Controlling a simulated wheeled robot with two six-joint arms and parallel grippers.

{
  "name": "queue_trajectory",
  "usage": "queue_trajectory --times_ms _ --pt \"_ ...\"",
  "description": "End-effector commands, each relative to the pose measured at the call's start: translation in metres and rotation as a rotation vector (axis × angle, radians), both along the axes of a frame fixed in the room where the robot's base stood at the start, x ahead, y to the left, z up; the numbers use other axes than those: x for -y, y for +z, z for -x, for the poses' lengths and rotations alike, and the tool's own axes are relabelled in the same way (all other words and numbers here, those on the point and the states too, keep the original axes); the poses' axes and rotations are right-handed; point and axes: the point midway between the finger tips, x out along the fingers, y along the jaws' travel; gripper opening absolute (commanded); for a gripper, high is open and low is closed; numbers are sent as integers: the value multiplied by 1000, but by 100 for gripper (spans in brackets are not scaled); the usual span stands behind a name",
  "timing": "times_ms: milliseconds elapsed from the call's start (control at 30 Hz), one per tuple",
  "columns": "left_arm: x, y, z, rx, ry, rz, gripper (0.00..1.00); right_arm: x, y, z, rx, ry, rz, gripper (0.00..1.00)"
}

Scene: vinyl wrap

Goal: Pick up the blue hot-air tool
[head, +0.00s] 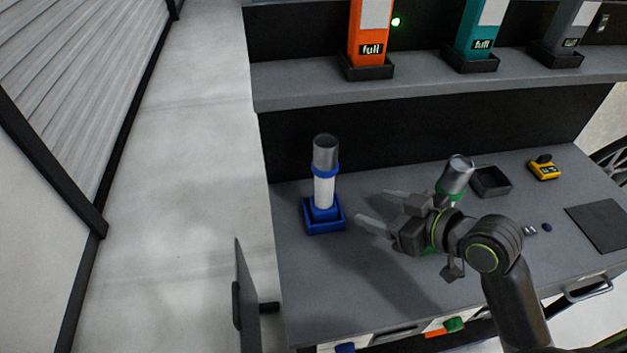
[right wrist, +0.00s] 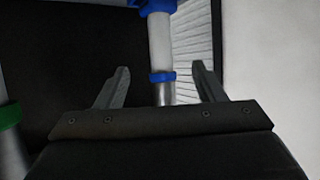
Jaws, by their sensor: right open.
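The blue hot-air tool (head: 324,188) stands upright in a square blue holder (head: 325,222) at the left of the grey workbench. It has a white body, blue bands and a silver nozzle on top. My right gripper (head: 372,208) is open and empty, to the right of the tool, with its fingers pointing toward it. In the right wrist view the tool (right wrist: 161,42) shows beyond and between the two open fingers (right wrist: 160,88), apart from them. My left gripper is not in view.
A green-banded tool (head: 455,177) stands behind my right wrist, beside an empty black holder (head: 490,181). A yellow device (head: 544,169) and a dark mat (head: 602,225) lie at the right. A shelf (head: 420,80) with orange, teal and grey boxes runs behind the bench.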

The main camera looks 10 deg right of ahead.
Motion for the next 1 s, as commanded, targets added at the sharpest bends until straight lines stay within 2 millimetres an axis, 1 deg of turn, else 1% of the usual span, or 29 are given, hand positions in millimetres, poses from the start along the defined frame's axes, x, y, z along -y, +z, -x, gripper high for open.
queue_trajectory --times_ms 67,200,300,433,600,700,1000 --pt "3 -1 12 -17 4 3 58 -5 -4 -7 -2 -2 -7 63" --pt "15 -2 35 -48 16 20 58 -14 -11 -20 -3 -2 -6 63" --pt "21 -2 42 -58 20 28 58 -21 -17 -30 -4 0 -6 63" --pt "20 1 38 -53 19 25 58 -31 -26 -45 -6 -1 -7 63" --pt "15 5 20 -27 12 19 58 -47 -39 -68 -6 0 -5 63" --pt "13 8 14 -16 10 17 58 -52 -45 -78 -4 0 -4 63" --pt "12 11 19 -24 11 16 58 -60 -52 -91 -4 0 0 63"
